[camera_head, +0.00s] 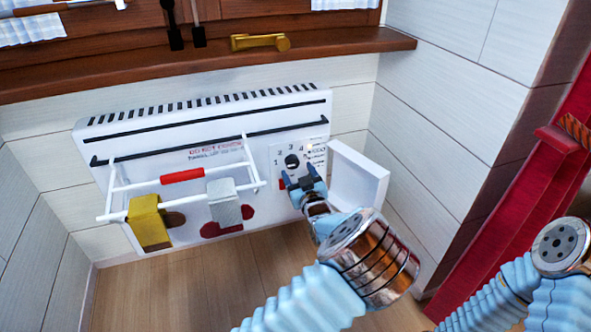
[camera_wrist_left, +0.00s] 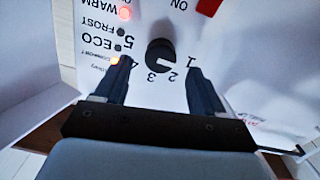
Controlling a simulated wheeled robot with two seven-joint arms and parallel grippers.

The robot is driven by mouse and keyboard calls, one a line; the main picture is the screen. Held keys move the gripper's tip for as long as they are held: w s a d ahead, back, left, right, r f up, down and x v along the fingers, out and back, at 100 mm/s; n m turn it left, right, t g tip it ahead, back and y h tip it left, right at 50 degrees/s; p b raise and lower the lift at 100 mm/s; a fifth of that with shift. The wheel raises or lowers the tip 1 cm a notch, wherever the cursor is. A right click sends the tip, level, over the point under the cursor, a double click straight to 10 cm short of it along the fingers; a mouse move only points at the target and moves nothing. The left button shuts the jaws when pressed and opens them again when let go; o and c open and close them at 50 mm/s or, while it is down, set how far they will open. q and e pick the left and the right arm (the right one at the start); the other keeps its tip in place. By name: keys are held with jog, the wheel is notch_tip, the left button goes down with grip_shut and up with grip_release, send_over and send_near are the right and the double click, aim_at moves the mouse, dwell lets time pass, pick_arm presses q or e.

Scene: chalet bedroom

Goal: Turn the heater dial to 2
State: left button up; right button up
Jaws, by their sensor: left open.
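The heater (camera_head: 222,125) is a white wall panel under the wooden sill. Its round black dial (camera_head: 293,161) is on a control panel at the right end; the dial also shows in the left wrist view (camera_wrist_left: 160,54). Numbers 1, 2, 3 and others ring the dial, upside down in the wrist view. A notch in the dial faces the side of 1 and 2; I cannot tell its exact setting. My left gripper (camera_head: 303,181) is open in front of the panel, just below the dial. In the wrist view its fingers (camera_wrist_left: 158,72) lie on either side of the dial, contact unclear.
A white flap (camera_head: 358,175) stands open right of the dial, close to my left gripper. A white rack (camera_head: 120,185) with a red grip hangs on the heater, holding yellow and grey cloths. The wooden sill (camera_head: 330,50) juts out above. Red furniture (camera_head: 505,205) stands at right.

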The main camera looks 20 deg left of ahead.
aim_at(294, 165)
pick_arm(q)
jog(key=shift+x, duration=1.75)
jog(key=c, duration=1.1)
jog(key=shift+o, duration=0.2)
jog(key=m+p, duration=0.2)
jog(key=m, duration=0.1)
jog(key=shift+r+m, duration=0.15)
jog(key=shift+m, duration=0.25)
jog(key=m+p, duration=0.2)
jog(key=m, duration=0.1)
jog(key=shift+m+p, duration=0.45)
jog(key=shift+m, duration=0.55)
